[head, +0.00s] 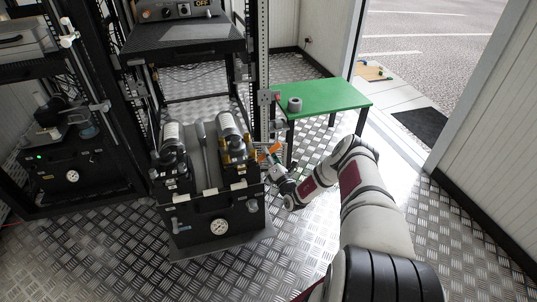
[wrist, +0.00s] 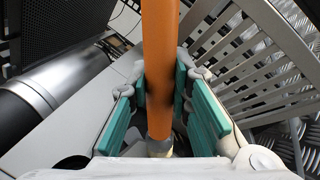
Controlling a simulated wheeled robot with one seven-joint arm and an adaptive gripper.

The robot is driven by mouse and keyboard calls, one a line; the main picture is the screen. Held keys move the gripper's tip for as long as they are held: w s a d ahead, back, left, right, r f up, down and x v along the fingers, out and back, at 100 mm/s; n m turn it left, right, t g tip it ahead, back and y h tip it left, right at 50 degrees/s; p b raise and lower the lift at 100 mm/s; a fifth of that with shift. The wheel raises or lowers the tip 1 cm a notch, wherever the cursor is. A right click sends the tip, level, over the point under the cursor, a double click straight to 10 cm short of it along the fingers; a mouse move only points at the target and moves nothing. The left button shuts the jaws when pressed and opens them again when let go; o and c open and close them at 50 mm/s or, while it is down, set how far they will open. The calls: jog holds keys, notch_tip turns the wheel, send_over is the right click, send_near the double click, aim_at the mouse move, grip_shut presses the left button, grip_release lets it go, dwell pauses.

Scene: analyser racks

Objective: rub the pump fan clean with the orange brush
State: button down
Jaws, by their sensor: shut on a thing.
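My gripper (head: 275,160) is at the right side of the black pump unit (head: 185,215), near its upper part. It is shut on the orange brush (head: 270,149). In the wrist view the brush's orange handle (wrist: 159,70) stands upright between the teal finger pads. The brush's bristle end is not clearly visible. The pump unit has cylinders on top and a round gauge on its front. In the wrist view a black and silver cylinder (wrist: 45,90) lies to the left of the handle. I cannot pick out the pump fan, nor tell whether the brush touches it.
A green table (head: 330,97) with a grey roll (head: 294,104) on it stands behind my gripper to the right. Black racks (head: 120,120) stand at the back and left. An open doorway is at the right. Metal tread-plate floor (head: 110,260) lies clear at the front left.

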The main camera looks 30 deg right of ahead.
jog(key=shift+s+a, duration=0.1)
jog(key=shift+p+v, duration=0.5)
jog(key=shift+v, duration=0.4)
jog(key=shift+r, duration=0.15)
jog(key=shift+s+a+p, duration=0.15)
jog(key=shift+s+p, duration=0.15)
jog(key=shift+s, duration=0.2)
jog(key=shift+s+a+p, duration=0.2)
jog(key=shift+s+p, duration=0.05)
jog(key=shift+s, duration=0.2)
jog(key=s+d+b, duration=0.1)
jog(key=d+b, duration=0.1)
jog(key=d, duration=0.4)
jog(key=shift+s, duration=0.3)
